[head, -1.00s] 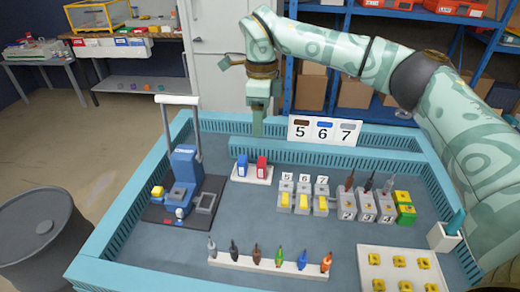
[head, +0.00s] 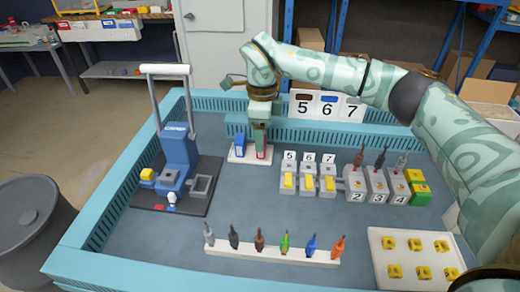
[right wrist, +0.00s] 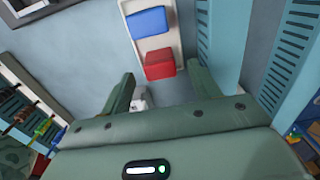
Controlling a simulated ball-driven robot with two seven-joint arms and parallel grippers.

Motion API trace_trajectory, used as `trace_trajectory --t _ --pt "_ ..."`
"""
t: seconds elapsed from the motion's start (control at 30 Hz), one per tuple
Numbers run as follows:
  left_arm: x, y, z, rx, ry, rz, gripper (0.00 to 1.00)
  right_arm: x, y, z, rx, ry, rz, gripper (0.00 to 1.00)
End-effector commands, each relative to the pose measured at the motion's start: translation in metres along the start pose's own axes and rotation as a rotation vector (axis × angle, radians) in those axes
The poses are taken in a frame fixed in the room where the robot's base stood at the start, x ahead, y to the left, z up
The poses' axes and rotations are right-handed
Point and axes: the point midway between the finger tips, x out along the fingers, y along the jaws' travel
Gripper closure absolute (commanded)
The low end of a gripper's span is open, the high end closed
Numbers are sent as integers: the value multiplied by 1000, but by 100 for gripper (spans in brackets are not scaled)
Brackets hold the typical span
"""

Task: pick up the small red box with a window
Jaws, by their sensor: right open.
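The small red box (head: 261,152) stands on a white holder (head: 240,158) and is mostly hidden by my right gripper in the head view. In the right wrist view the red box (right wrist: 159,64) shows whole, with the blue box (right wrist: 147,21) beside it. The blue box also shows in the head view (head: 240,143), left of the red one. My right gripper (head: 259,142) points down over the red box. In the right wrist view its fingers (right wrist: 160,88) are apart, with nothing between them, and the red box lies just beyond them. I see no window on it. My left gripper is not in view.
A blue press (head: 178,155) with a tall handle stands left of the holder. Grey socket boxes (head: 308,181) stand to the right. A 5-6-7 sign (head: 327,104) is behind. A rack of coloured plugs (head: 272,252) lies in front, with free tray floor between.

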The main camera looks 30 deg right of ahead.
Motion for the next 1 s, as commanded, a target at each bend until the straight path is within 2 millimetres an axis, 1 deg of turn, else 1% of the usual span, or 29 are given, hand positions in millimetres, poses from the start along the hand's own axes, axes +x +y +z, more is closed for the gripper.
trace_trajectory --t 0.03,0.1,0.17,0.37,0.4,0.47,0.5,0.53,0.57,0.83,0.93,1.0 --pt "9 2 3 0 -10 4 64 19 -1 0 0 6 8 38" --pt "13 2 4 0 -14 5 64 28 0 0 -1 4 7 38" --pt "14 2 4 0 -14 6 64 30 0 0 -1 2 3 38" --pt "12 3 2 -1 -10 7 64 27 0 0 0 1 0 38" --pt "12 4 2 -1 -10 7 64 27 0 0 0 1 0 49" --pt "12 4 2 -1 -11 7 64 27 0 0 0 1 0 66" --pt "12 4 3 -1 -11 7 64 27 0 0 0 1 1 77" --pt "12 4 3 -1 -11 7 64 27 0 0 0 1 1 85" --pt "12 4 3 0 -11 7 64 27 0 0 0 1 1 92" --pt "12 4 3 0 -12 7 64 27 0 0 0 1 1 92" --pt "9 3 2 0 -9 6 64 21 0 0 0 0 0 92" --pt "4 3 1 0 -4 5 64 13 0 0 0 -1 -1 92"
